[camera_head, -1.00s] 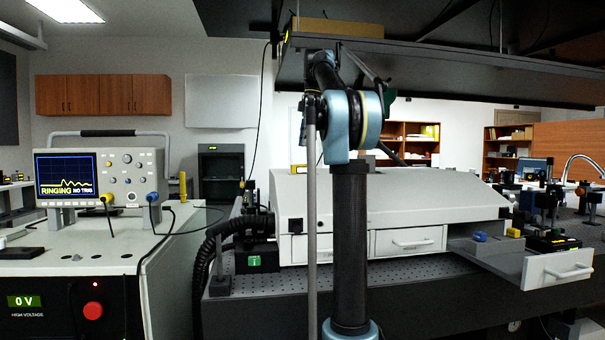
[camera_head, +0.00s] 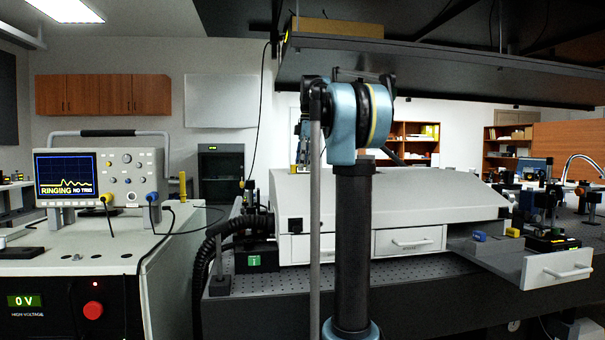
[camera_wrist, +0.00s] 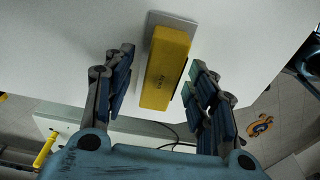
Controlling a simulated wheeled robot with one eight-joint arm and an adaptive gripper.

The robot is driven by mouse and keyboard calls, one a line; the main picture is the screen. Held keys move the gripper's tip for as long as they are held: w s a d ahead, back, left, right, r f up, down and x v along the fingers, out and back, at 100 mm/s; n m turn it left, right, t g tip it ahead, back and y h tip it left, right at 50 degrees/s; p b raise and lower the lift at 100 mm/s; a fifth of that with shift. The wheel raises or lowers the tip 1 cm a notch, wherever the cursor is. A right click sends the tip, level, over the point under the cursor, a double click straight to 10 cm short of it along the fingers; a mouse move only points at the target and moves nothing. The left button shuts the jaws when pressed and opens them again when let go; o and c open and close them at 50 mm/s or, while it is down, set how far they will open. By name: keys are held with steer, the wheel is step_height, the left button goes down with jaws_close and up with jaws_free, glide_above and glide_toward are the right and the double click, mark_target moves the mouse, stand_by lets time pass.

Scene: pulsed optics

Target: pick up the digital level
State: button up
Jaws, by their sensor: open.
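The digital level appears to be the yellow block (camera_wrist: 168,66) with small dark lettering, lying on a pale surface in the wrist view. A flat grey plate (camera_wrist: 190,24) shows at its far end. My gripper (camera_wrist: 165,80) is open, with one finger on either side of the block. Gaps show on both sides, and the right finger is closer to it. I cannot tell how far the fingertips are above the surface. In the head view my arm hides most of the gripper, above the left part of the grey housing (camera_head: 420,205).
An open drawer (camera_head: 556,268) with small parts sticks out at the right of the housing. A shelf (camera_head: 440,66) hangs above my arm. An oscilloscope (camera_head: 98,178) stands on a cabinet at the left. A black ribbed hose (camera_head: 205,262) runs beside the housing.

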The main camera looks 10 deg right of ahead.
steer(key=shift+c, duration=0.3)
steer(key=c, duration=1.1)
steer(key=shift+c, duration=0.2)
step_height(320, 180, up, 9)
steer(key=shift+r, duration=0.55)
